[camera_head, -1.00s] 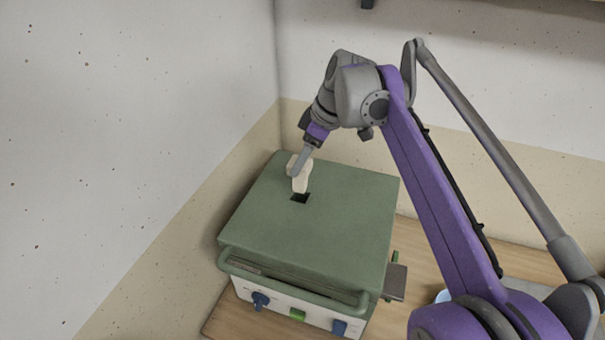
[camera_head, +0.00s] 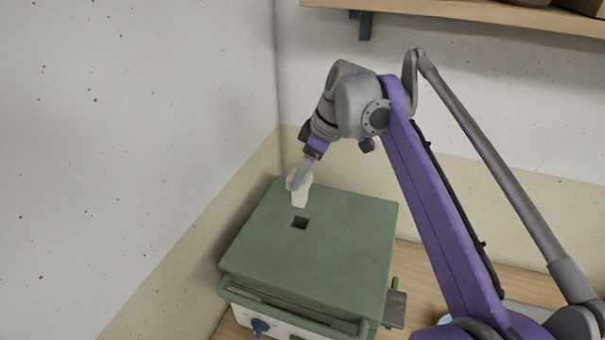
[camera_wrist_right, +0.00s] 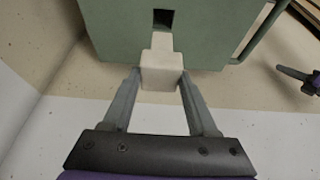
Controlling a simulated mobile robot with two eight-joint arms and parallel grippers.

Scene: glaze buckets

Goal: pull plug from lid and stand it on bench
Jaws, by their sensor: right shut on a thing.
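The cream plug (camera_head: 300,193) is held above the green lid (camera_head: 345,225) in the head view, clear of the square hole (camera_head: 300,223). My right gripper (camera_head: 300,180) is shut on the plug's wide upper part. In the right wrist view the plug (camera_wrist_right: 161,70) sits between the two fingertips, its narrower end toward the lid, and the dark hole (camera_wrist_right: 163,18) shows beyond it. The wooden bench (camera_head: 413,265) shows to the right of the green box. My left gripper is not in view.
A wall stands close on the left and another behind the box. A handle bar (camera_head: 290,307) runs along the box front. A grey plate (camera_head: 395,309) juts from its right side. A wooden shelf (camera_head: 450,14) is at the upper right.

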